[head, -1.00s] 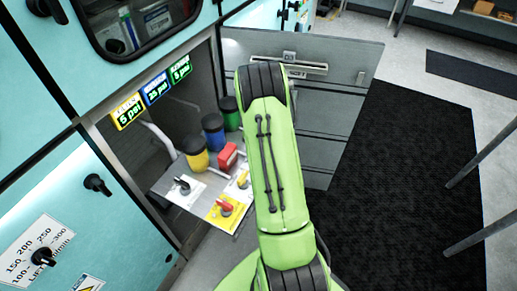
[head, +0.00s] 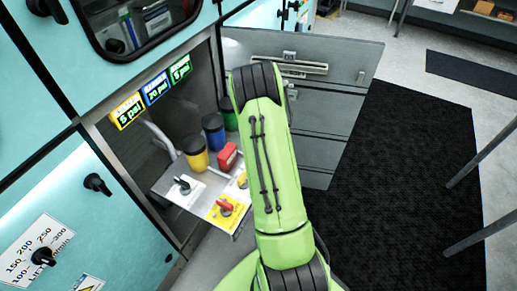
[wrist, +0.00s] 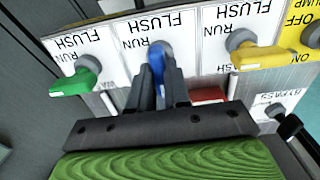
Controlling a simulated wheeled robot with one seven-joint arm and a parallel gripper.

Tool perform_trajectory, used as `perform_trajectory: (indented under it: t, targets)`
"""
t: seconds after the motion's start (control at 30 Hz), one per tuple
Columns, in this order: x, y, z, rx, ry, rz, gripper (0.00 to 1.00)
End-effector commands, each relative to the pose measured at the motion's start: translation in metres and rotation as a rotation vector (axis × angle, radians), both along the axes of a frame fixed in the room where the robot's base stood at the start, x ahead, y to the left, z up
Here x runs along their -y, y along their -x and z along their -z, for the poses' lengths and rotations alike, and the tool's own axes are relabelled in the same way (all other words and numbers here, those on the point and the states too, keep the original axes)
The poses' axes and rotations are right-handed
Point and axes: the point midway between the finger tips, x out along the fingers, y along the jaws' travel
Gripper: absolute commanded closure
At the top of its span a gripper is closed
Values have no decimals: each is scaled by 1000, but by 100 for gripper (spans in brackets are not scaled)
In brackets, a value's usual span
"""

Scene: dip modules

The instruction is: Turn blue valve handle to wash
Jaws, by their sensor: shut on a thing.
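In the wrist view the blue valve handle (wrist: 156,62) stands between the two dark fingers of my gripper (wrist: 158,80), which is shut on it. The handle points down the picture from its pivot, towards my gripper's palm. Its white plate (wrist: 130,34) shows upside-down FLUSH and RUN labels; the WASH label is hidden behind the fingers. In the head view my green arm covers the blue handle and the gripper.
A green handle (wrist: 75,80) is on the left and a yellow handle (wrist: 255,55) on the right, both close to the fingers.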

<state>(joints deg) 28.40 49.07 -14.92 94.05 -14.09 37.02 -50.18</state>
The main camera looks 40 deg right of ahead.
Motion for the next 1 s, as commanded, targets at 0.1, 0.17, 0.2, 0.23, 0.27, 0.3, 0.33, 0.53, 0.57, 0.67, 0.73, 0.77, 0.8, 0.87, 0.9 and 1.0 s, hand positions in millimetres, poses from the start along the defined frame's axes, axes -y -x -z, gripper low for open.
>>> perform_trajectory:
  t: [0.1, 0.17, 0.2, 0.23, 0.27, 0.3, 0.33, 0.53, 0.57, 0.67, 0.73, 0.77, 0.8, 0.87, 0.9, 1.0]
  targets:
    - [0, -1, -1, 3, 1, -3, 100]
    - [0, -1, -1, 3, 1, -3, 100]
    - [0, -1, -1, 3, 1, -3, 82]
    - [0, -1, -1, 3, 1, -3, 77]
    - [0, -1, -1, 3, 1, -3, 72]
    - [0, -1, -1, 2, 0, -3, 66]
    - [0, -1, 0, 2, 0, -3, 62]
    - [0, 0, 0, 1, 1, -1, 57]
    - [0, 0, 0, 1, 1, -1, 57]
    - [0, 0, -3, 1, 1, -1, 57]
    - [0, -1, -12, 3, 2, -1, 57]
    - [0, -1, -19, 3, 2, -1, 57]
    - [1, -1, -29, 4, 3, -1, 57]
    - [1, -1, -46, 5, 3, -1, 57]
    - [1, -1, -58, 5, 3, -1, 57]
    - [1, -1, -88, 5, 3, -1, 57]
